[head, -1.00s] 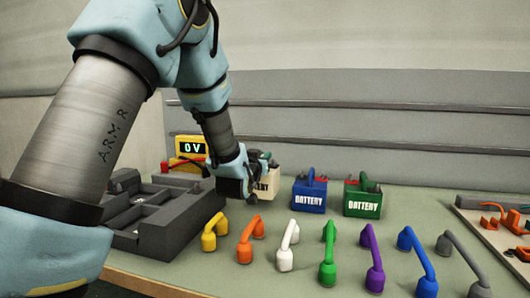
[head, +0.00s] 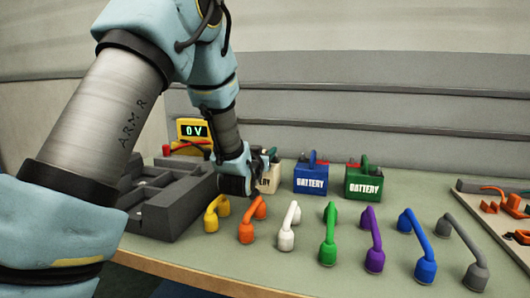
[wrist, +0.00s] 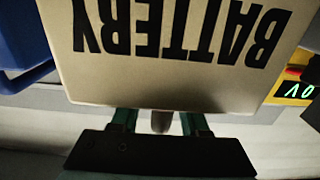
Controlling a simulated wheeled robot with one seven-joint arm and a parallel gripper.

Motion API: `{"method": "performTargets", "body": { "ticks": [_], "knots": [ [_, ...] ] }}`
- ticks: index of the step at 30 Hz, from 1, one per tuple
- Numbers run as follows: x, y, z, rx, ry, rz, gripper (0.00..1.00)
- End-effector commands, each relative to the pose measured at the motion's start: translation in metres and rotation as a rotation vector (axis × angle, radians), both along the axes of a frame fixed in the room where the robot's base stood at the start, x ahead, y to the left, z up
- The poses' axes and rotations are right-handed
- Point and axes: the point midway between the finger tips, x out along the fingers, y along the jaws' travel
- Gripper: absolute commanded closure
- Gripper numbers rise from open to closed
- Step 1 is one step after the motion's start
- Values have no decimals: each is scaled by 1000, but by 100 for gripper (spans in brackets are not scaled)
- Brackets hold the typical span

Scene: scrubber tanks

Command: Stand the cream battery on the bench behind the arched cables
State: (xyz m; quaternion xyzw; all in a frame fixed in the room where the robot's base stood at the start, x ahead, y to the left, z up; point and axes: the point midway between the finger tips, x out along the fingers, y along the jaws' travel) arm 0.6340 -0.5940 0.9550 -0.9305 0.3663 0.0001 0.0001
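The cream battery (head: 269,182) is upright behind the row of arched cables, left of the blue battery. My gripper (head: 248,183) is at it and partly hides it. In the wrist view the cream battery (wrist: 180,65) fills the middle with its lettering upside down. The fingers of my gripper (wrist: 160,122) are at its top edge, one each side of a grey part, and appear shut on its handle. I cannot tell whether its base touches the bench (head: 180,255). The arched cables are yellow (head: 213,217), orange (head: 250,222), white (head: 288,227), green (head: 328,236), purple (head: 372,240), blue (head: 416,245) and grey (head: 463,248).
The blue battery (head: 311,181) and green battery (head: 363,183) stand to the right. A dark grey compartmented tray (head: 172,213) is at left, with a yellow meter (head: 193,131) reading 0 V behind it. A board with orange parts (head: 497,215) lies at the right edge.

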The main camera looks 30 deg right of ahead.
Motion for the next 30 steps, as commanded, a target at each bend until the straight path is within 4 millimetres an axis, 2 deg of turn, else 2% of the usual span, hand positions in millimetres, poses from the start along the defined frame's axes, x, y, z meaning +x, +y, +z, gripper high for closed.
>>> {"method": "performTargets", "body": {
  "ticks": [11,24,30],
  "knots": [
    [-1,1,4,0,0,0,53],
    [-64,60,1,-1,0,-1,53],
    [-83,77,2,-1,1,0,53]
  ]
}}
